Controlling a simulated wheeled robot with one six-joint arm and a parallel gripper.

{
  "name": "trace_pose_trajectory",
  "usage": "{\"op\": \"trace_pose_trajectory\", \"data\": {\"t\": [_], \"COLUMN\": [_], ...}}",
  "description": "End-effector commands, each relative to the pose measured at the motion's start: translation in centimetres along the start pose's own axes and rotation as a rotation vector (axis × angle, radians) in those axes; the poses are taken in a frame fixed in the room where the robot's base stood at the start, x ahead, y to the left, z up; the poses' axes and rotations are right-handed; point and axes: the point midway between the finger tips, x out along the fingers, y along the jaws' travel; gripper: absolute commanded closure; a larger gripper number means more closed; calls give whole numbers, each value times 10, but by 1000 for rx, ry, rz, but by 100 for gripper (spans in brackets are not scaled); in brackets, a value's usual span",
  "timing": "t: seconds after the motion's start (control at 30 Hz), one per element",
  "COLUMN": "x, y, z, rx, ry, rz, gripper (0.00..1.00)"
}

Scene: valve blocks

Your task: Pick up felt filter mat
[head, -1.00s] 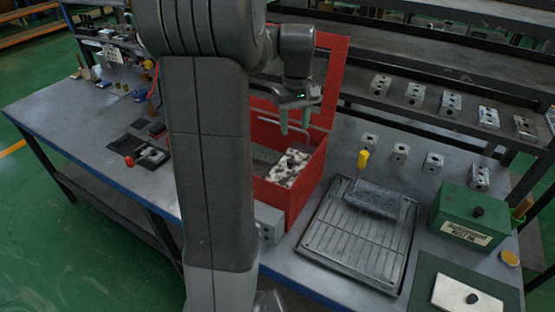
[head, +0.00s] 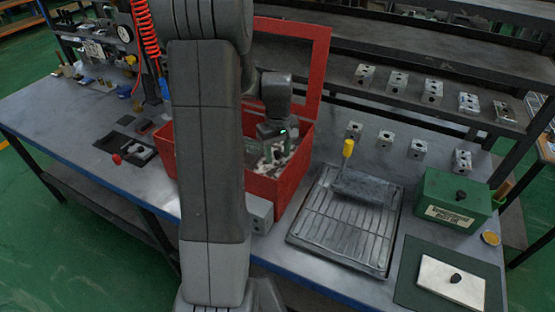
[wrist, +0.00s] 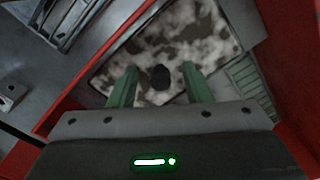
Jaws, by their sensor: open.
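The felt filter mat (wrist: 195,38) is a mottled white and dark brown pad with a dark knob (wrist: 160,77) on it. It lies inside the red box (head: 294,187); in the head view only a patch of the mat (head: 282,150) shows past my gripper. My gripper (wrist: 158,90) is open and reaches down into the box. In the wrist view its two green fingers stand on either side of the knob, with gaps between. I cannot tell how deep the fingertips sit relative to the knob.
The box's raised red lid frame (head: 320,75) stands behind my gripper, and its walls surround it closely. A grated tray (head: 345,235) with a yellow-handled brush (head: 348,148) is to the right. A green box (head: 453,195) and a white plate (head: 450,283) lie further right.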

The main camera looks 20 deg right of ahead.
Motion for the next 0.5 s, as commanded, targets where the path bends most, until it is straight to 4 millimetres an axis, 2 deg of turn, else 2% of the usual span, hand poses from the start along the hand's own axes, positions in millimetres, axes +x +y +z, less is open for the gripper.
{"op": "trace_pose_trajectory", "data": {"t": [0.17,0.4,0.5], "x": [0,0,0], "y": [0,0,0], "z": [0,0,0], "rx": [0,0,0], "ry": [1,1,1], "rz": [0,1,1], "gripper": [55,100,100]}}
